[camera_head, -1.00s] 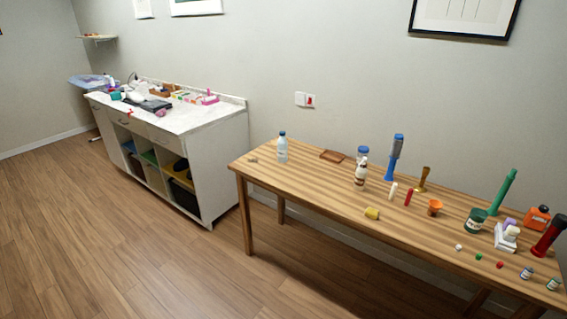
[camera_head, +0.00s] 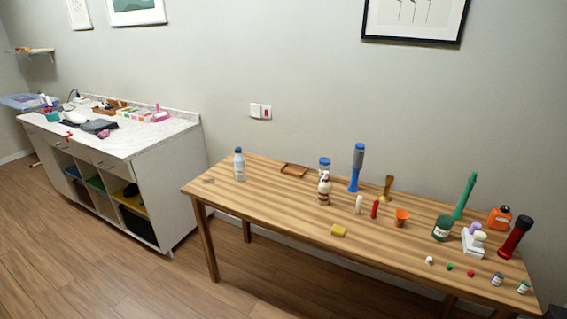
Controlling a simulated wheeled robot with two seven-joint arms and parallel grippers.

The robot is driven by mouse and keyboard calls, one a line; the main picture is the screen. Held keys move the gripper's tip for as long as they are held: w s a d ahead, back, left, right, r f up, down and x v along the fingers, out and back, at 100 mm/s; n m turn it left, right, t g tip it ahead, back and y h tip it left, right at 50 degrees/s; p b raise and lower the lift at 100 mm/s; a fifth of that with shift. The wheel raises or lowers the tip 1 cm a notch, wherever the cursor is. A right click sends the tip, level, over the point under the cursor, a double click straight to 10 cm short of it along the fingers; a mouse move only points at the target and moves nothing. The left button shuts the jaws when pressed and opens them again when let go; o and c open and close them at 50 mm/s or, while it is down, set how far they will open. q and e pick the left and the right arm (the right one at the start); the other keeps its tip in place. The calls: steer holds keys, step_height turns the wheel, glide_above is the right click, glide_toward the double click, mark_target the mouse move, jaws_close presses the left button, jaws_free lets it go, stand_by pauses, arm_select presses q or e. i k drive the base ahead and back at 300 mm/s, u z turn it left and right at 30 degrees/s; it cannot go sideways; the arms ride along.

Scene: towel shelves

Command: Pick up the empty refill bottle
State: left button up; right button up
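A clear, bluish bottle with a dark blue cap (camera_head: 239,167) stands upright near the left end of the wooden table (camera_head: 270,213). A white bottle with a dark brown label or contents (camera_head: 324,191) stands farther right, in front of a jar with a blue lid (camera_head: 325,164). I cannot tell for sure which of these is the empty refill bottle. Neither of my grippers shows in the head view.
A white cabinet (camera_head: 165,175) stands left, with open floor (camera_head: 120,277) in front.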

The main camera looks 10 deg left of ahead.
mark_target(239, 161)
steer(key=z, duration=0.35)
steer(key=i, duration=1.3)
steer(key=u, duration=0.35)
